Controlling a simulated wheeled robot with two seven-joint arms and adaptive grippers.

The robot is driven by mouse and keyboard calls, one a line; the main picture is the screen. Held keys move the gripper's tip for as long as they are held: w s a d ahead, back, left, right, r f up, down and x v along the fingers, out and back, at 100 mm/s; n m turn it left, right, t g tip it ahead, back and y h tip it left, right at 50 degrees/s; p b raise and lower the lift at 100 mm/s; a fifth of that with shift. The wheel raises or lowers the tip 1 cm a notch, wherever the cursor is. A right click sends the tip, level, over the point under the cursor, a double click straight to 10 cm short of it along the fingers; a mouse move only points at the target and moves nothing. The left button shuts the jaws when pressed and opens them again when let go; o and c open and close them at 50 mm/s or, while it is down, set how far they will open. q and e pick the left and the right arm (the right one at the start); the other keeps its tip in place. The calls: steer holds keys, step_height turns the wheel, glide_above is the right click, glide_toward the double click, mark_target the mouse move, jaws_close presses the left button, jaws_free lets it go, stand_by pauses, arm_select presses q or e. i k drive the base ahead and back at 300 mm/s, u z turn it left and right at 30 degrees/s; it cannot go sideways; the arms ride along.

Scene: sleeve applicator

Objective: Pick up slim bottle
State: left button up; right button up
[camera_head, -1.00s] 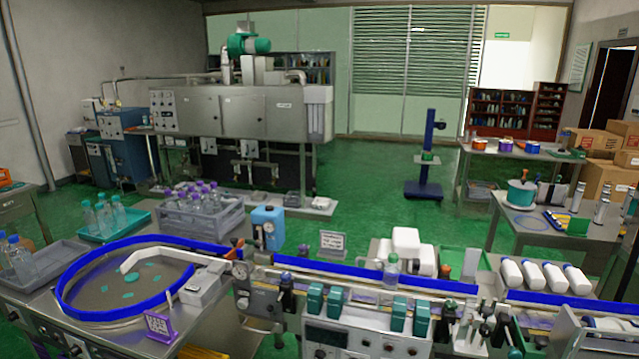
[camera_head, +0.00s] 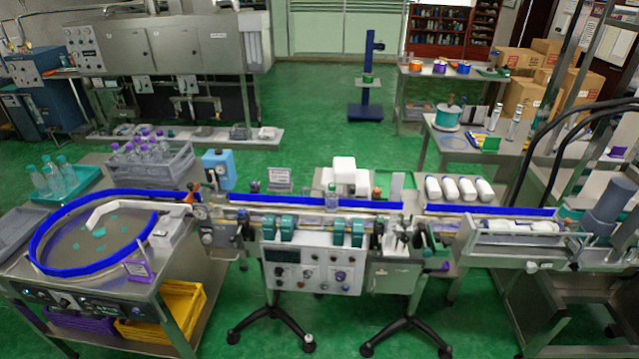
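Clear bottles with teal caps (camera_head: 54,178) stand in a teal tray (camera_head: 88,181) at the left. Clear bottles with purple caps (camera_head: 142,148) stand in a grey crate (camera_head: 178,165) to the right of that tray. White bottles (camera_head: 459,190) lie in a row on the right. I cannot tell which of these is the slim bottle. Neither of my grippers shows in the head view.
A round turntable with a blue rim (camera_head: 38,243) feeds the conveyor from the left. A control box (camera_head: 313,268) on wheeled stands is below the line. A machine with a grey cylinder (camera_head: 607,207) stands at the right. Green floor (camera_head: 310,135) is open behind the line.

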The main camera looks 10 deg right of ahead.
mark_target(331, 197)
steer(key=z, duration=1.3)
steer(key=i, duration=1.8)
steer(key=u, duration=0.85)
